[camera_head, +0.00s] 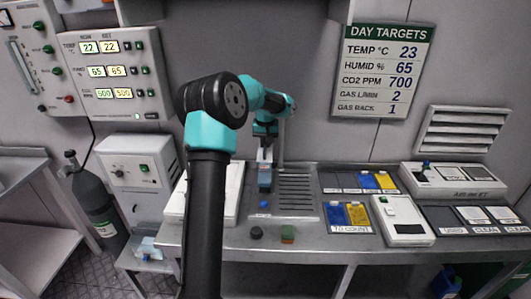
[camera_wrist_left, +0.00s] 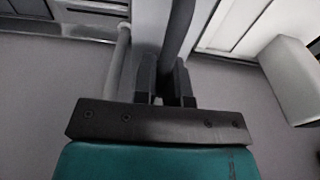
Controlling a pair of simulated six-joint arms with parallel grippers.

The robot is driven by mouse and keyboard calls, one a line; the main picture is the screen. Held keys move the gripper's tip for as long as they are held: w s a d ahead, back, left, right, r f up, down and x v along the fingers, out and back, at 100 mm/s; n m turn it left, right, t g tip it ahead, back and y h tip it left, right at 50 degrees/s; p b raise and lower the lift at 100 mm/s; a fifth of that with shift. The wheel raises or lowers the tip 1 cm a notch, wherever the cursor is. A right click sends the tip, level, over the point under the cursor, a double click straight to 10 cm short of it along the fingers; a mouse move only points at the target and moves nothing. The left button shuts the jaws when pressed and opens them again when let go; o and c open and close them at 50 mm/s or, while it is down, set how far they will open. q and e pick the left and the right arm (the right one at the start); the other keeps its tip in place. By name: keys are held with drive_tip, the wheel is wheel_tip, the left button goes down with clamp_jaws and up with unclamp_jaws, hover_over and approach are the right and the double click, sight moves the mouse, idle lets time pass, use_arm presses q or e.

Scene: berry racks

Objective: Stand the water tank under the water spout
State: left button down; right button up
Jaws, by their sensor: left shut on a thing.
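My left gripper (camera_head: 265,163) is over the bench in the head view, shut on the top of a small blue-grey container, which I take to be the water tank (camera_head: 265,181). The tank looks upright, at the left side of a slotted grey drip tray (camera_head: 296,191). I cannot tell whether its base touches the surface. A thin pale upright post, probably the water spout (camera_head: 281,140), stands just behind and right of the gripper; its outlet is hidden by my arm. In the left wrist view the gripper (camera_wrist_left: 163,88) has a dark bar between its fingers. My right gripper is not in view.
A white flat unit (camera_head: 235,207) lies left of the drip tray, partly behind my arm. Blue and yellow packets (camera_head: 357,215) and a white scale-like device (camera_head: 402,222) stand to the right.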

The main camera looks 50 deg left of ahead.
use_arm(q)
drive_tip(key=shift+w+a+f, duration=0.15)
drive_tip(key=shift+f, duration=2.4)
drive_tip(key=c, duration=1.2)
unclamp_jaws()
drive_tip(key=shift+o, duration=0.2)
drive_tip(key=r, duration=0.8)
drive_tip(key=d+r, duration=0.1)
drive_tip(key=r, duration=0.3)
drive_tip(key=shift+s, duration=0.4)
